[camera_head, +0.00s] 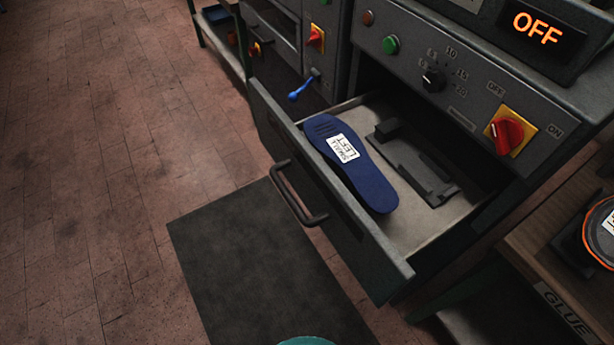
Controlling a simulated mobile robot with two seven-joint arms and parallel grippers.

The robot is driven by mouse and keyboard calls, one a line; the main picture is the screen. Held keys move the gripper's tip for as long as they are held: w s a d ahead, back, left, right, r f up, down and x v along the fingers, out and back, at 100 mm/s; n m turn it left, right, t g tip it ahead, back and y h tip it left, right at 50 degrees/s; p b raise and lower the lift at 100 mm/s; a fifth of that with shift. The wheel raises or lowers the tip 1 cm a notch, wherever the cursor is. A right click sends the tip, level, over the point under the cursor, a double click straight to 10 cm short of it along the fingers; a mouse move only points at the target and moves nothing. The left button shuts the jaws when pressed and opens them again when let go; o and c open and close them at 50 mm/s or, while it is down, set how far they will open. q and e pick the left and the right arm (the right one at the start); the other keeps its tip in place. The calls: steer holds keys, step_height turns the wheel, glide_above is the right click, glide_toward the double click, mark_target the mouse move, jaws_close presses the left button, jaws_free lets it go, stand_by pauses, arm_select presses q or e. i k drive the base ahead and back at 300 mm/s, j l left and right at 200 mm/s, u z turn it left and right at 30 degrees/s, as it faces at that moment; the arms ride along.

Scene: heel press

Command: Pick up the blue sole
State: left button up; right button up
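The blue sole (371,187) lies in the open drawer (424,236) of a grey machine. It has a white label reading "SMALL LEFT" and ridges at its far left end. It rests along the drawer's front side, beside a dark grey fixture (418,168). Neither of my grippers is in view.
The drawer has a dark handle (299,199) on its front. The machine's panel carries a red switch (507,135), a dial and a display (543,28) reading "OFF". A wooden table marked "GLUE" (562,310) stands at right. A dark mat (255,262) lies on the clear brick floor.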

mark_target(330, 136)
steer(key=j+z, duration=0.2)
steer(key=z, duration=0.25)
steer(key=j+z, duration=0.25)
steer(key=z, duration=0.2)
steer(key=j+z, duration=0.25)
steer(key=z, duration=0.2)
